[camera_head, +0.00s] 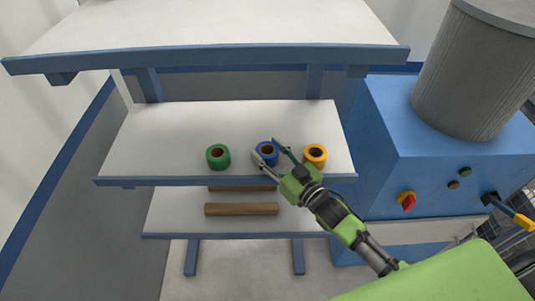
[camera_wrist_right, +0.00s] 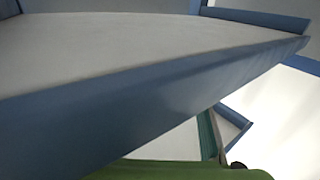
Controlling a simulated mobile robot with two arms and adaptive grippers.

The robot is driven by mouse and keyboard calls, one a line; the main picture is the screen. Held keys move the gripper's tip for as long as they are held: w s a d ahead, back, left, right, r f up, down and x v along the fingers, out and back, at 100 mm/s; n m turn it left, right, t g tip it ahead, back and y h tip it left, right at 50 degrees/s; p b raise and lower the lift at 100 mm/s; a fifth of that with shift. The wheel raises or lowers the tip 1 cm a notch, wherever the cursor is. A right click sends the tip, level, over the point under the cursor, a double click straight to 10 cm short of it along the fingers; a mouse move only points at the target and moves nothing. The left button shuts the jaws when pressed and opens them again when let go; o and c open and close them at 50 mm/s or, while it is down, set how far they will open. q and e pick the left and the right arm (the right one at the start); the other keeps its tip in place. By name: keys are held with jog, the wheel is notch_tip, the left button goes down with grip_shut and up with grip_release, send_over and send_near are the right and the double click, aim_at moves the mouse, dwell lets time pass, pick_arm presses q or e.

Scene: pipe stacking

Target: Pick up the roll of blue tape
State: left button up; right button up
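The roll of blue tape (camera_head: 267,150) sits on the middle shelf (camera_head: 165,140) near its front edge, between the green roll and the yellow roll. My right gripper (camera_head: 264,146) reaches in from the lower right in the head view. Its two fingers are spread, one at the left of the blue roll and one at its right, overlapping it in the picture. I cannot tell whether they touch it or are above it. The right wrist view shows a shelf edge (camera_wrist_right: 150,95) and a green part of my arm, but no tape. My left gripper is not in view.
A green tape roll (camera_head: 218,156) stands left of the blue roll and a yellow one (camera_head: 315,154) close to its right. An upper shelf (camera_head: 210,57) hangs above. A brown pipe (camera_head: 242,209) lies on the lower shelf. A blue machine (camera_head: 385,150) stands at the right.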

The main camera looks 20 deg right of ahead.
jog(key=c, duration=0.3)
jog(key=shift+r, duration=0.1)
